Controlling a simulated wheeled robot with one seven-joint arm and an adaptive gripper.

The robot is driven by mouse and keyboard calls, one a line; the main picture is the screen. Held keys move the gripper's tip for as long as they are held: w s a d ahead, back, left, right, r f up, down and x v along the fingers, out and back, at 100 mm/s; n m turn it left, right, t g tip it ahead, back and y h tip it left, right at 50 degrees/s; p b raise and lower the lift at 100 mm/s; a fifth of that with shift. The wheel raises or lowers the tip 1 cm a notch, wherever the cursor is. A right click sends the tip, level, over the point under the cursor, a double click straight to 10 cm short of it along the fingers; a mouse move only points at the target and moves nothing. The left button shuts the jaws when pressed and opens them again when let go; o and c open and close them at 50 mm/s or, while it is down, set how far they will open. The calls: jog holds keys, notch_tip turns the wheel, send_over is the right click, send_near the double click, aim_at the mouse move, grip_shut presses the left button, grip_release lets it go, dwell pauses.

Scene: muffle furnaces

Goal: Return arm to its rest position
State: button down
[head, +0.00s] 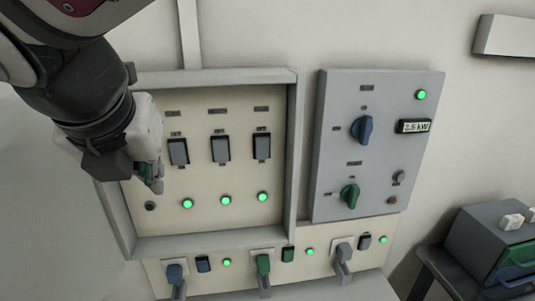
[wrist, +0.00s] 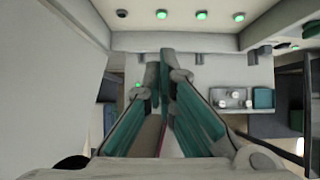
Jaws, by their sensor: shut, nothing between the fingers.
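My gripper (head: 152,178) is at the left part of the switch panel (head: 215,245) in the head view, in front of its face. In the wrist view my gripper (wrist: 165,62) has its two teal-lined fingers together, with nothing seen between them. I cannot tell whether the fingertips touch the panel. My dark arm comes in from the upper left and hides the panel's upper left corner.
The panel carries three dark rocker switches (head: 220,149) and lit green lamps (head: 225,200). To its right is a grey box (head: 335,110) with a blue knob (head: 362,129), a green knob (head: 350,195) and a "3.5 kW" display (head: 413,126). Plugs (head: 263,265) stick out below.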

jog(key=w+d+f+m+g+h, duration=0.1)
jog(key=w+d+f+m+h, duration=0.1)
jog(key=d+m, duration=1.85)
jog(key=s+d+f+m, duration=0.3)
jog(key=s+d+m, duration=0.1)
jog(key=d+m, duration=0.4)
jog(key=s+d+f+m, duration=0.3)
jog(key=s+d+m, duration=0.2)
jog(key=d+m, duration=0.4)
jog(key=shift+s+d+m+g, duration=0.15)
jog(key=shift+s+m+g, duration=0.1)
jog(key=shift+m+g, duration=0.25)
jog(key=shift+r, duration=0.1)
